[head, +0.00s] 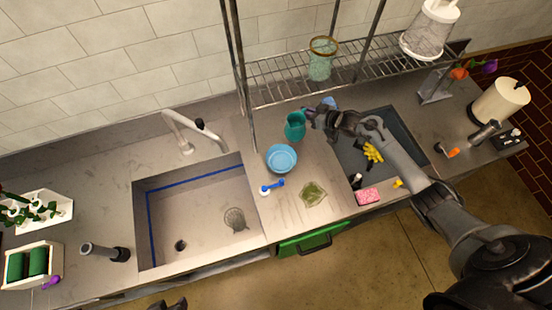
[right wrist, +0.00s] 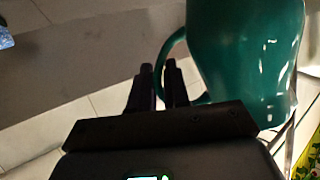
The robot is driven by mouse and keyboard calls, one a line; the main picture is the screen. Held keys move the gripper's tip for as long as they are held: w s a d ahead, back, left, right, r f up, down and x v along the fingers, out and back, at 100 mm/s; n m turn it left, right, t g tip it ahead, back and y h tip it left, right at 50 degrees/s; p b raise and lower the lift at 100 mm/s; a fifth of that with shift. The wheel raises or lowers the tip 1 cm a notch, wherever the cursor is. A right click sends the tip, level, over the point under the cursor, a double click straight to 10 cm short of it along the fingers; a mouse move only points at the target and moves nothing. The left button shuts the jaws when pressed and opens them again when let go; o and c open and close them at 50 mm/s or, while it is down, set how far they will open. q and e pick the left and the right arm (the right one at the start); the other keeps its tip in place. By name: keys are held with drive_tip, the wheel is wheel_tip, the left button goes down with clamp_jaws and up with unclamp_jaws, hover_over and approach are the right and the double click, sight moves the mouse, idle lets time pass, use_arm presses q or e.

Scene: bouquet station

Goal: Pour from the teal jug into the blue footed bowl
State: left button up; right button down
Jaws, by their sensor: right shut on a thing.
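The teal jug (head: 294,127) is on the counter side behind and slightly right of the blue footed bowl (head: 281,158). My right gripper (head: 307,113) is at the jug from the right. In the right wrist view, my right gripper's fingers (right wrist: 159,82) are shut on the handle of the teal jug (right wrist: 245,60). The jug looks roughly upright; I cannot tell whether it is clear of the counter. The bowl stands upright, apart from the jug, and its foot is hidden. Only a dark tip of my left gripper (head: 168,304) shows at the bottom edge; its jaw opening is unclear.
A sink (head: 195,215) lies left of the bowl. A blue-handled item (head: 272,186) and a green mat-like patch (head: 313,193) are in front of it. A wire shelf (head: 285,88) with a glass vase (head: 321,60) stands behind. A dark tray (head: 415,150) lies right, under my arm.

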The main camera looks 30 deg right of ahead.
drive_tip(key=shift+a+r, duration=0.1)
drive_tip(key=shift+r, duration=0.1)
idle(0.3)
drive_tip(key=shift+r, duration=0.1)
